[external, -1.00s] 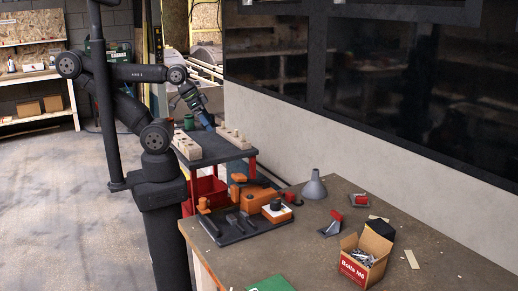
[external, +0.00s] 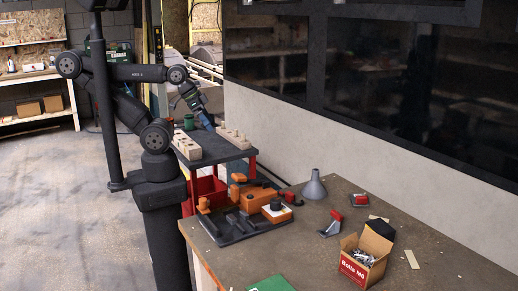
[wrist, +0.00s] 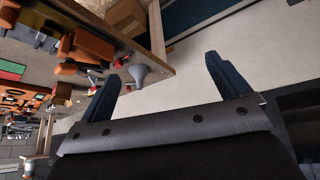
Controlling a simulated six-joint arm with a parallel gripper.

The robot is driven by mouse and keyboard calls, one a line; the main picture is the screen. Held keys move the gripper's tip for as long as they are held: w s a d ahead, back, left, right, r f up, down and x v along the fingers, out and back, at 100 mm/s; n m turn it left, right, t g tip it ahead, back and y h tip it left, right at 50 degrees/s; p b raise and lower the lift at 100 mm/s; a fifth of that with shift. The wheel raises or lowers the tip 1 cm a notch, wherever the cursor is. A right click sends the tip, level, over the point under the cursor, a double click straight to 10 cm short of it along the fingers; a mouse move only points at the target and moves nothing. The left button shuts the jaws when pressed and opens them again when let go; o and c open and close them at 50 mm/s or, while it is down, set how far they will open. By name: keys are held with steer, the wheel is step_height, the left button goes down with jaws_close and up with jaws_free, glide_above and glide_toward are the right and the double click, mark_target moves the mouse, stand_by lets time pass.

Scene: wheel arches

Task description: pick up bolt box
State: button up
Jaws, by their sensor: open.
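The bolt box (external: 361,262) is a small open carton with a red front labelled "Bolts M6" and bolts inside. It stands upright on the brown workbench (external: 290,240) in the external view, towards the front right. A brown cardboard box, likely the same one, shows at the top of the wrist view (wrist: 127,17). My gripper (external: 209,126) is well away from it, above the dark cart top at the back left. In the wrist view my gripper's two blue fingers (wrist: 160,80) are spread apart with nothing between them.
A grey funnel (external: 314,187), red-and-grey parts (external: 331,223) and a black block (external: 380,228) lie on the bench. An orange fixture on a dark plate (external: 245,225) stands left of them. The cart (external: 213,145) carries wooden blocks. A wall runs behind the bench.

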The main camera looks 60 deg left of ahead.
steer(key=w+d+r+m+g, duration=0.1)
steer(key=w+d+r+m, duration=0.1)
steer(key=w+d+r, duration=0.4)
steer(key=w+d+r+m+h, duration=0.1)
steer(key=w+d+r, duration=0.15)
steer(key=d, duration=0.55)
steer(key=w+d+r+m+g, duration=0.1)
steer(key=w+d+r+m, duration=0.15)
steer(key=w+d, duration=0.35)
steer(key=m+g, duration=0.3)
steer(key=m, duration=0.4)
glide_above(362, 253)
steer(key=a, duration=0.6)
step_height(362, 253, down, 16)
steer(key=shift+h, duration=0.5)
steer(key=x, duration=1.1)
steer(key=shift+f, duration=0.2)
steer(key=shift+x, duration=2.55)
steer(key=shift+d, duration=0.15)
steer(key=c, duration=1.2)
steer(key=shift+r, duration=0.15)
steer(key=shift+c, duration=1.1)
